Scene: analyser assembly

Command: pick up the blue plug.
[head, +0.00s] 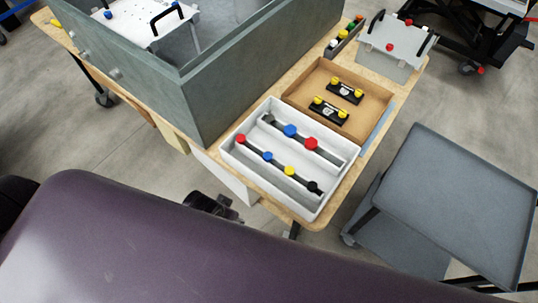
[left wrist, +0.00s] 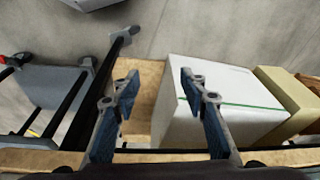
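One blue plug (head: 290,131) is in the back row beside a red plug (head: 311,143). The other, smaller blue plug (head: 267,156) is in the front row between a red plug (head: 240,139) and a yellow plug (head: 289,171). My left gripper (left wrist: 158,82) is open in the left wrist view, with nothing between its fingers. No plug or tray shows there. A dark part beside the table in the head view may be this gripper. My right gripper is not in view.
A brown tray (head: 366,131) with two black pieces with yellow knobs adjoins the white tray. A large grey-green housing (head: 237,78) stands left on the table. A grey cart (head: 455,200) stands at right. A white box (left wrist: 215,100) is near the left gripper's fingers.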

